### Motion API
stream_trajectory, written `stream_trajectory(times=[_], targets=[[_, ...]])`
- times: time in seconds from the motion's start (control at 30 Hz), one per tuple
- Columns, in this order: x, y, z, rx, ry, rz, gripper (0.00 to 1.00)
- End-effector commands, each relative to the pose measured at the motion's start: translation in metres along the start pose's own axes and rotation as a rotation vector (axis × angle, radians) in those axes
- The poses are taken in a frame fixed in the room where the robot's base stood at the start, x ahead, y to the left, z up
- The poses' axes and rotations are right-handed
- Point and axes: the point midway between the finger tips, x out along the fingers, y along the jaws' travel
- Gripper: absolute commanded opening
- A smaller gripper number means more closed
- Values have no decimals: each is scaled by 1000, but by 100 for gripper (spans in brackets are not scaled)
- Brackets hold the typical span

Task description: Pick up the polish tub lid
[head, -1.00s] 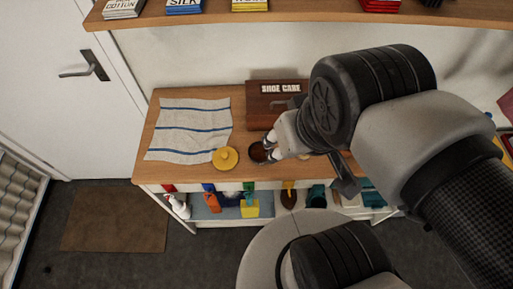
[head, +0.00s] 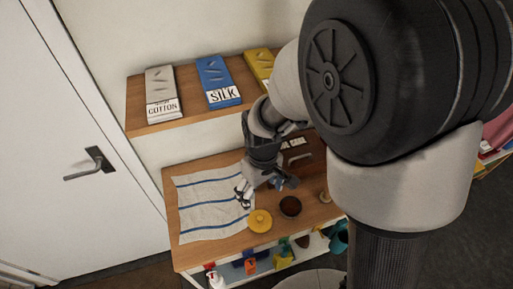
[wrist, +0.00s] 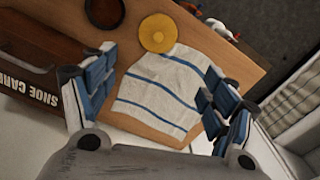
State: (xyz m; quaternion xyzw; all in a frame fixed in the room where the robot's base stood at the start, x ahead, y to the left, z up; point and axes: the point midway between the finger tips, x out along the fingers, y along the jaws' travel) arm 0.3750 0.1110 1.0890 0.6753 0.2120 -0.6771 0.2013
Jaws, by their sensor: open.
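The yellow round lid (head: 260,221) with a small knob lies on the wooden table top near its front edge. It also shows in the wrist view (wrist: 158,32), at the top middle. The tub (head: 290,206) with dark brown contents stands just right of the lid in the head view; in the wrist view it is the dark round shape (wrist: 103,12) at the top. My gripper (head: 261,190) is open and empty, above the table behind the lid. In the wrist view the blue-padded fingers (wrist: 152,88) are spread wide, with the towel seen between them.
A white towel with blue stripes (head: 212,205) lies left of the lid. A brown shoe care box (wrist: 30,75) stands at the back. A shelf (head: 135,105) with cloth packs hangs above the table. Bottles and colored items sit on the lower shelf. A door (head: 75,130) is at left.

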Motion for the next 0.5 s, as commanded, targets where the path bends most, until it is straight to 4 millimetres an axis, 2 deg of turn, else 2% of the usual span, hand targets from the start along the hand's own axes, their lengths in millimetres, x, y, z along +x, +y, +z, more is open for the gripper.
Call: stream_trajectory(times=[0.17, 0.5], targets=[[26, -1, 0, -5, -8, -3, 78], [100, -1, 1, -2, -8, -3, 78]])
